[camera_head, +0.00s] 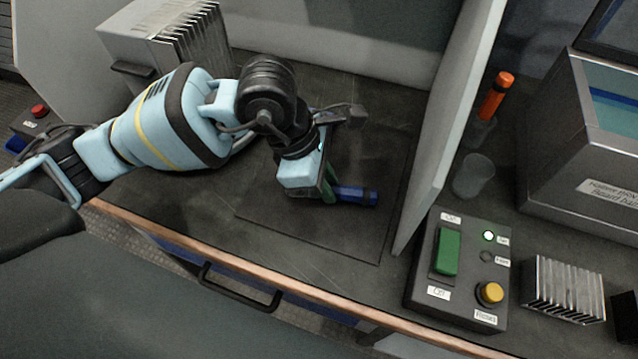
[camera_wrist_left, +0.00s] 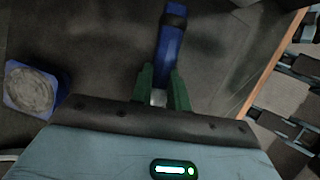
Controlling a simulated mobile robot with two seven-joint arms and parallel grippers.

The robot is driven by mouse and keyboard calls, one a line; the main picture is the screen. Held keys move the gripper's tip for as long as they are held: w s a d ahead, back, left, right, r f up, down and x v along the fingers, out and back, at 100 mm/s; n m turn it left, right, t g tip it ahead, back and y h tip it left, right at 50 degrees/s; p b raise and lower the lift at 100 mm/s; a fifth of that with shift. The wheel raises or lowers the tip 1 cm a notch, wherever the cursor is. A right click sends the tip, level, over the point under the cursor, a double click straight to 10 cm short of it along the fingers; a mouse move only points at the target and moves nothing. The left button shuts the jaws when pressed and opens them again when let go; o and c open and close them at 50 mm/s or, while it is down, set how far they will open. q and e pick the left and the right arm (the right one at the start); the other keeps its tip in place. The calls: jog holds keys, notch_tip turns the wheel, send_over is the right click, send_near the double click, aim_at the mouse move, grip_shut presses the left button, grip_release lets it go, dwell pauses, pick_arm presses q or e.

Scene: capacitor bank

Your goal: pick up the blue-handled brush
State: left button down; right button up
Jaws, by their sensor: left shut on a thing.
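The blue-handled brush (camera_head: 356,195) is at my left gripper (camera_head: 330,186), over the dark mat on the bench. Its blue handle sticks out to the right of the fingers in the head view. In the left wrist view, the brush (camera_wrist_left: 169,48) points away from the green fingers of my left gripper (camera_wrist_left: 161,90), which are shut on its near end. The bristle end is hidden, and I cannot tell whether the brush touches the mat. My right gripper is not in view.
A grey divider panel (camera_head: 450,120) stands right of the mat (camera_head: 330,238). Beyond it are a switch box (camera_head: 460,270), a finned heat sink (camera_head: 563,290), a clear cup (camera_head: 474,176) and an orange-handled tool (camera_head: 495,97). A blue round-topped object (camera_wrist_left: 32,90) lies left in the wrist view.

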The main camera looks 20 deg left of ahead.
aim_at(338, 187)
pick_arm(q)
jog(key=shift+r, duration=0.7)
notch_tip(338, 187, up, 2)
jog(key=shift+r, duration=0.2)
jog(key=s, duration=0.9)
jog(key=shift+s+d+r+p, duration=0.2)
jog(key=shift+s+r+p, duration=0.05)
jog(key=shift+s+p, duration=0.15)
jog(key=s+p, duration=0.1)
jog(key=s, duration=0.1)
jog(key=s+r+p, duration=0.1)
jog(key=s, duration=0.1)
jog(key=shift+s+p, duration=0.25)
jog(key=shift+p, duration=0.9)
jog(key=s+p, duration=0.1)
jog(key=p, duration=0.1)
jog(key=shift+p, duration=0.35)
jog(key=shift+s+f+p, duration=0.1)
jog(key=shift+s+p, duration=0.15)
jog(key=shift+p, duration=0.15)
jog(key=shift+d, duration=0.1)
